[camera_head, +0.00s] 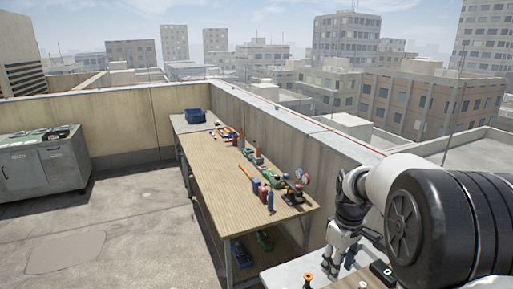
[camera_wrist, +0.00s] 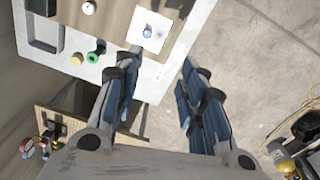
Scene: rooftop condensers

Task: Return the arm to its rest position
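My arm (camera_head: 425,215) is at the right of the head view, bent so that its end points downward. My gripper (camera_head: 338,265) hangs over a pale work surface (camera_head: 290,271) at the bottom right. In the wrist view my gripper (camera_wrist: 157,75) has its two fingers well apart, with nothing held between them. Beyond the fingertips a white square (camera_wrist: 152,42) with a small blue-grey item (camera_wrist: 148,31) on it lies on a brown board (camera_wrist: 115,22).
A long wooden table (camera_head: 225,175) with several tools stands along the parapet (camera_head: 270,125). A blue bin (camera_head: 194,116) is at its far end. A grey cabinet (camera_head: 40,168) stands at left. The concrete floor (camera_head: 130,225) is open.

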